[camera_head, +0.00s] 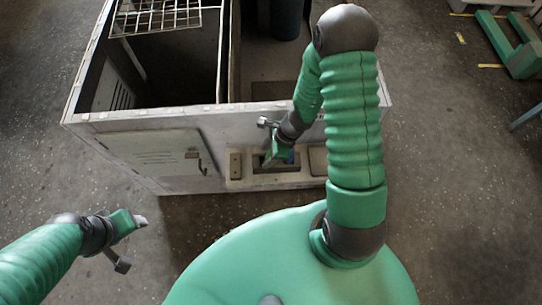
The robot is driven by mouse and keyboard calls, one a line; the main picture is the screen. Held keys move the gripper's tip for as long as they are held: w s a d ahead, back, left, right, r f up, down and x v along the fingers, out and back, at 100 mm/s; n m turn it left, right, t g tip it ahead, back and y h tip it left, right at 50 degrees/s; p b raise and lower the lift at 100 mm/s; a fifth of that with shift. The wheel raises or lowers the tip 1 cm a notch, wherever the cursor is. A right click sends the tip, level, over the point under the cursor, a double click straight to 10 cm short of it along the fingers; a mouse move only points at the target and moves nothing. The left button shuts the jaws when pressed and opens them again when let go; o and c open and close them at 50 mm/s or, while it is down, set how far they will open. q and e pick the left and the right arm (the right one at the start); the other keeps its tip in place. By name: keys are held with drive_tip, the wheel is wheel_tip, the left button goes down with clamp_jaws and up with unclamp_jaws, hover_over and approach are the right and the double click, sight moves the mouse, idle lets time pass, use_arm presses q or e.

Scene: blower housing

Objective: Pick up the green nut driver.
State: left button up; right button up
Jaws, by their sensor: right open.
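I cannot make out the green nut driver for certain; green shows at my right gripper, but it looks like part of the gripper itself. My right gripper (267,141) is open, over the small front tray (236,172) of the grey housing. Its arm and fingers cover part of the tray's recess. A small blue thing (291,157) shows in the recess beside the gripper. My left gripper (132,243) is open and empty over the floor at the lower left, well apart from the housing.
The grey blower housing (165,119) has a deep open compartment on its left and a wire rack (158,16) on top. A dark cylinder (285,20) stands in its right compartment. A green frame (510,45) lies at the far right.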

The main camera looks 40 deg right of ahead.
sight(269, 153)
drive_tip(key=shift+a+r, duration=0.15)
drive_tip(key=shift+a, duration=0.05)
drive_tip(key=shift+s, duration=0.1)
drive_tip(key=shift+c, duration=1)
drive_tip(key=shift+d, duration=0.6)
clamp_jaws()
drive_tip(key=shift+a, duration=0.35)
wheel_tip(269, 153, up, 9)
drive_tip(key=p, duration=0.4)
drive_tip(key=shift+d+r, duration=0.1)
drive_tip(key=shift+d, duration=0.05)
use_arm(q)
drive_tip(key=v, duration=0.2)
drive_tip(key=w+v, duration=0.1)
drive_tip(key=v, duration=0.1)
drive_tip(key=shift+s+a+r+p, duration=0.1)
drive_tip(key=shift+a+r+p, duration=0.05)
drive_tip(key=shift+r+p, duration=0.2)
use_arm(e)
drive_tip(key=shift+r, duration=0.35)
